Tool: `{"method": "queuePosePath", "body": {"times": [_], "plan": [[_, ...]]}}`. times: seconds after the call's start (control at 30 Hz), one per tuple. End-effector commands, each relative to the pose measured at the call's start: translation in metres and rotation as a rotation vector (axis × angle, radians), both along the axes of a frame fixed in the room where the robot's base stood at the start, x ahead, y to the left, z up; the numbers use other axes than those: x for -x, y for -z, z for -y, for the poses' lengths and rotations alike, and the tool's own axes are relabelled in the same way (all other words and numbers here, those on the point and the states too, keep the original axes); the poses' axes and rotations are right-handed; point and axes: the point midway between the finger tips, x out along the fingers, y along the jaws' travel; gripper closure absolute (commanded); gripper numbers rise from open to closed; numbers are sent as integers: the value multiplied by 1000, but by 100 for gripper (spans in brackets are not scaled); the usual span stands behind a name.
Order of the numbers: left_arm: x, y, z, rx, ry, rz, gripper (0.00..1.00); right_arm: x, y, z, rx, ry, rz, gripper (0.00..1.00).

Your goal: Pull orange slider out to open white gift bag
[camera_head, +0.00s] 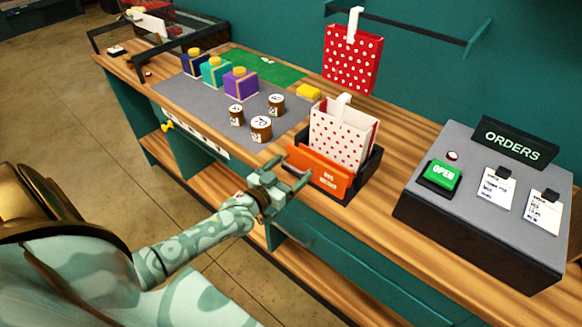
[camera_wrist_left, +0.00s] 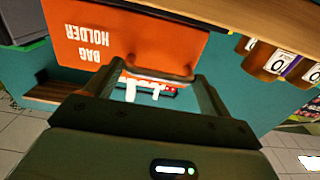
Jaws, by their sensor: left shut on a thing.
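The white gift bag (camera_head: 341,134) with red dots stands upright in a dark holder (camera_head: 368,170) on the counter; how far its mouth is open is hard to tell. The orange slider (camera_head: 318,172) is the lettered panel at the holder's front. It also shows in the left wrist view, marked "BAG HOLDER" upside down (camera_wrist_left: 120,40). My left gripper (camera_head: 288,180) is at the slider's front, below the bag. In the left wrist view its fingers (camera_wrist_left: 160,78) are shut on the slider's handle (camera_wrist_left: 158,71). My right gripper is out of view.
A grey mat (camera_head: 195,90) left of the holder carries several small boxes and jars, with jars close beside the holder. A red dotted bag (camera_head: 352,58) hangs behind. The orders console (camera_head: 470,225) stands to the right, with bare wood between.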

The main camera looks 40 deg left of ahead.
Motion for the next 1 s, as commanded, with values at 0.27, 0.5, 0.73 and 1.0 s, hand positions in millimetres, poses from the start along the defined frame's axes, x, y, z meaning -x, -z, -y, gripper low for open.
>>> {"method": "queuePosePath", "body": {"times": [0.27,0.5,0.73,1.0], "plan": [[0,1,1,0,1,-2,10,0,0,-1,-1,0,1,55],[17,1,0,1,1,-4,10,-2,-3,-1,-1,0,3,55],[76,1,-5,0,2,-6,10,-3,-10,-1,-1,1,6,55],[140,1,-10,0,2,-5,10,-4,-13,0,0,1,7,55]]}}
